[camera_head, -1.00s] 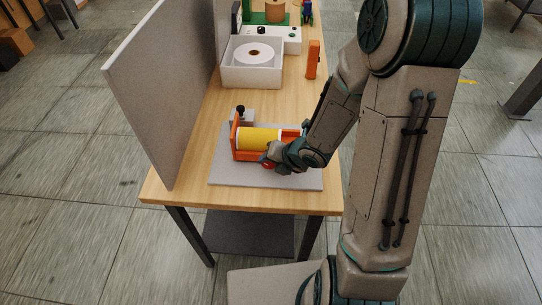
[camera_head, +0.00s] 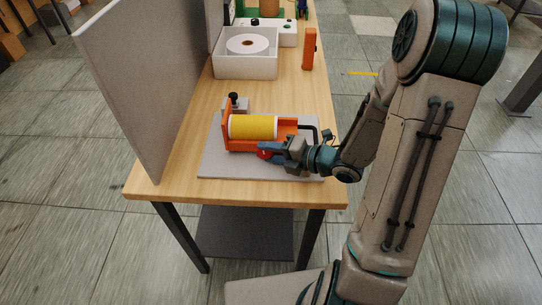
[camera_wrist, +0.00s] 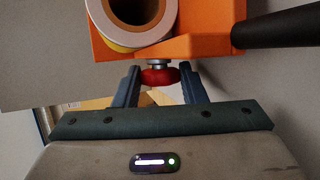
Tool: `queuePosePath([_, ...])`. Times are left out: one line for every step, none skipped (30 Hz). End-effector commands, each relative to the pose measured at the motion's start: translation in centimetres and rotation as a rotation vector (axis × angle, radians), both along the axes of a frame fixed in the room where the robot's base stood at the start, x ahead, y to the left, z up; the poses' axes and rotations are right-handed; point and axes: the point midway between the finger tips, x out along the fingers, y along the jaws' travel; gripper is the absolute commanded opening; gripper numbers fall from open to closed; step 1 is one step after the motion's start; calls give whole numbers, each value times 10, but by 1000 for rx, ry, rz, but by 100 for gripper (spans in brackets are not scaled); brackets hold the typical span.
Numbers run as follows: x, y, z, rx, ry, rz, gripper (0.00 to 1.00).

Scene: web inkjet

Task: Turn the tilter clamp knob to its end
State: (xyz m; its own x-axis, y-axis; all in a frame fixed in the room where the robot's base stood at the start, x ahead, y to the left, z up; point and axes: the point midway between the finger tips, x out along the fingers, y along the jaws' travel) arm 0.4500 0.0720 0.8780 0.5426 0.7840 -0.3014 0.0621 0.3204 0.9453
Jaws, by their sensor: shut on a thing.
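The tilter is an orange frame (camera_head: 283,144) holding a yellow roll (camera_head: 253,127) on the grey base plate (camera_head: 212,165). Its red clamp knob (camera_head: 264,152) is on the near side of the frame, partly covered by my gripper (camera_head: 267,151). In the wrist view the red knob (camera_wrist: 160,76) sits on a short metal stem under the orange frame (camera_wrist: 200,42). My gripper (camera_wrist: 162,82) has one blue finger on each side of the knob and is shut on it. The knob's turn angle cannot be read.
A black bar handle (camera_wrist: 283,27) extends from the frame's right side. A black-topped knob (camera_head: 234,98) stands behind the roll. A grey panel (camera_head: 150,90) borders the table's left. A white box with a roll (camera_head: 245,68) and an orange upright block (camera_head: 309,49) stand farther back.

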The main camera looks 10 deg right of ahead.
Motion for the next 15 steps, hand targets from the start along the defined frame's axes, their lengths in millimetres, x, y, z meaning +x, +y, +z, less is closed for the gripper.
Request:
queuePosePath([0,0,-2,6,-1,-1,15])
queuePosePath([0,0,-1,9,-1,-1,15])
queuePosePath([0,0,-1,12,-2,-1,15])
queuePosePath([0,0,-1,13,-3,-1,15])
queuePosePath([0,0,-1,14,-3,-1,15])
queuePosePath([0,0,0,15,-3,-1,15])
queuePosePath([0,0,0,15,-3,-1,15])
queuePosePath([0,0,0,15,-3,-1,15])
queuePosePath([0,0,0,15,-3,-1,15])
queuePosePath([0,0,0,15,-3,-1,15])
queuePosePath([0,0,0,15,-3,-1,15])
queuePosePath([0,0,0,15,-3,-1,15])
queuePosePath([0,0,0,15,-3,-1,15])
queuePosePath([0,0,0,15,-3,-1,15])
queuePosePath([0,0,0,15,-3,-1,43])
